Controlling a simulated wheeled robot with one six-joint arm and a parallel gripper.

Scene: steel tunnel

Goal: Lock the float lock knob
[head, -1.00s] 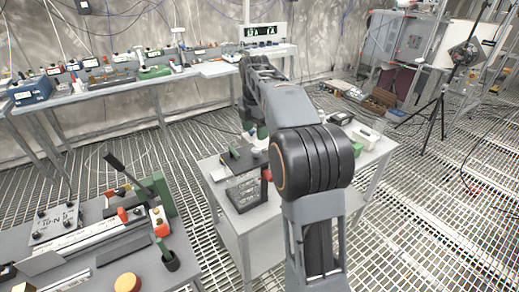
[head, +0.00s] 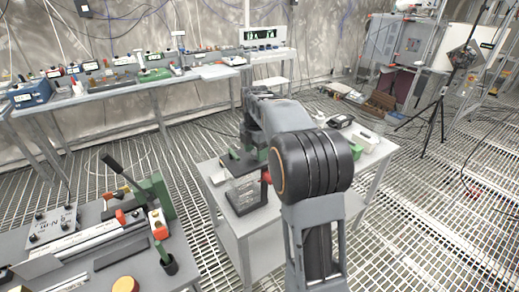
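A device with a dark top plate and a clear-sided body (head: 243,190) stands on the small grey table in the middle. A red knob (head: 267,177) shows at its right side, partly behind my arm; I cannot tell whether it is the float lock knob or how it is turned. My gripper (head: 252,146) is at the far end of my arm, close above the device's top plate. It is small and partly hidden by my arm links, so its fingers and any contact cannot be made out.
The small table (head: 240,232) also holds a white box and a dark item at its right. A bench (head: 200,262) with a green lever press stands at front left. A long bench (head: 120,88) lines the back wall. A tripod (head: 440,105) stands on open grating at right.

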